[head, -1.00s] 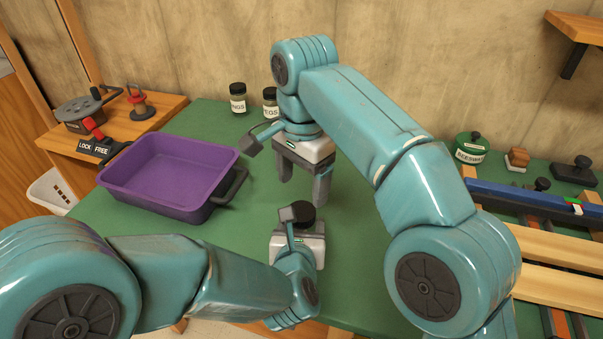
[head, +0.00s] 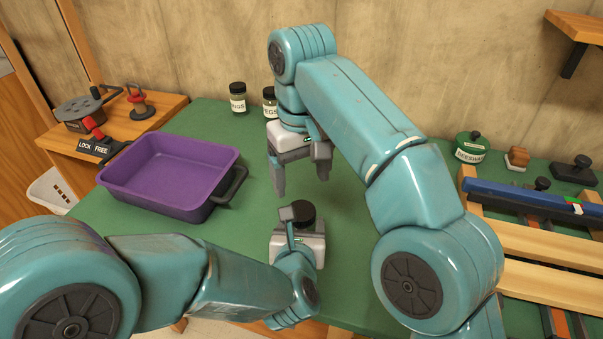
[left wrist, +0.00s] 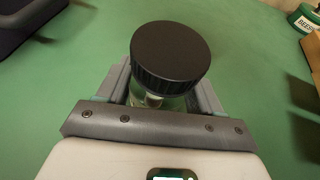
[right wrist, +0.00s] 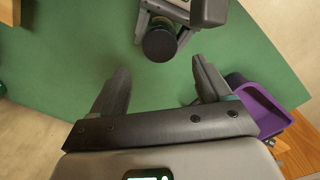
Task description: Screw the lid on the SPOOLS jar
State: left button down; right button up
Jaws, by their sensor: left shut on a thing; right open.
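A glass jar (left wrist: 160,102) with a wide black lid (left wrist: 170,55) on its top stands in my left gripper (left wrist: 163,88), whose fingers are shut on it from both sides. Its label is hidden. In the head view the black lid (head: 303,211) shows just above my left gripper (head: 298,236). I cannot tell how tight the lid sits. My right gripper (head: 300,178) is open and empty, apart from the lid and above it. In the right wrist view the lid (right wrist: 160,44) lies beyond the open fingers (right wrist: 160,72).
A purple tray (head: 222,166) is on the green table at left. Two labelled jars (head: 238,98) (head: 270,101) stand at the back. A green tin (head: 470,147) and a wooden rack with a blue bar (head: 530,196) are at right. Green table between tray and jar is clear.

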aim_at(302, 210)
jog(key=shift+f, duration=0.1)
jog(key=shift+f, duration=3.9)
jog(key=c, duration=1.1)
jog(key=o, duration=1.3)
jog(key=shift+c, duration=0.2)
jog(key=shift+r, duration=3.8)
